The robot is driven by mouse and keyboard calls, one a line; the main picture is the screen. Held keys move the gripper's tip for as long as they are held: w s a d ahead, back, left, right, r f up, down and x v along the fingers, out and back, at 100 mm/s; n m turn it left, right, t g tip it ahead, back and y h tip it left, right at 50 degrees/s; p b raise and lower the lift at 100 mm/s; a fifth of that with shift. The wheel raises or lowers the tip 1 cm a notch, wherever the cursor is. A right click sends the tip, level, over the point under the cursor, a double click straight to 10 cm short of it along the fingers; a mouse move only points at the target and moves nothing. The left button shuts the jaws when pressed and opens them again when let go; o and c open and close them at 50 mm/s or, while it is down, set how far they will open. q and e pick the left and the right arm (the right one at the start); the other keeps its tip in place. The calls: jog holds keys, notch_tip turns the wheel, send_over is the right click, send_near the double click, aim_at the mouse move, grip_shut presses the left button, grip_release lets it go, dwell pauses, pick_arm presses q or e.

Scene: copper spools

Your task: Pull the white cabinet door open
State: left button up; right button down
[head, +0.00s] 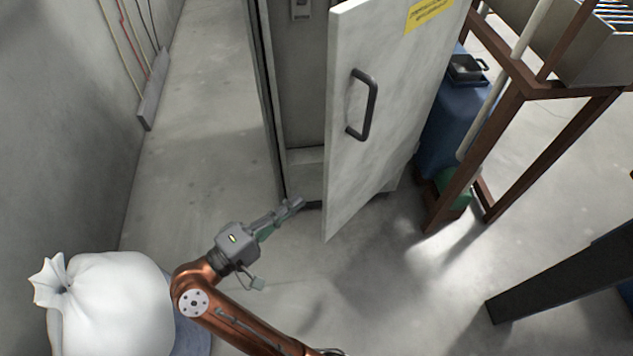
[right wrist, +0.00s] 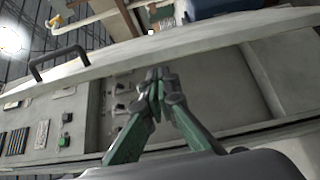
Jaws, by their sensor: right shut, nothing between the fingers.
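The white cabinet door (head: 385,120) stands ajar in the head view, with the cabinet interior (head: 305,100) showing to the left of its near edge. Its dark bar handle (head: 364,105) is free of any gripper. My right gripper (head: 298,203) is shut and empty, low in front of the opening and left of the door's lower near corner. In the right wrist view the closed fingertips (right wrist: 157,76) point at the gap between the door edge (right wrist: 215,42) and the cabinet interior. Whether they touch the door I cannot tell. My left gripper is out of view.
A white sack (head: 105,300) sits at the lower left near the grey wall. A brown metal frame (head: 475,150) and a blue container (head: 445,135) stand right of the door. Floor in front of the cabinet is clear.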

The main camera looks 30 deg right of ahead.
aim_at(325, 167)
jog(key=w+m+g, duration=0.2)
jog(key=w+g, duration=0.1)
jog(key=w, duration=0.5)
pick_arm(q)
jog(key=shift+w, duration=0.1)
pick_arm(e)
jog(key=s+d, duration=0.1)
jog(key=d, duration=0.2)
jog(key=s+d, duration=0.1)
jog(key=d, duration=0.3)
jog(key=s+d+r, duration=0.1)
jog(key=d, duration=0.3)
jog(key=shift+s, duration=0.15)
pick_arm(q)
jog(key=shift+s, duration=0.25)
pick_arm(e)
jog(key=shift+d, duration=0.1)
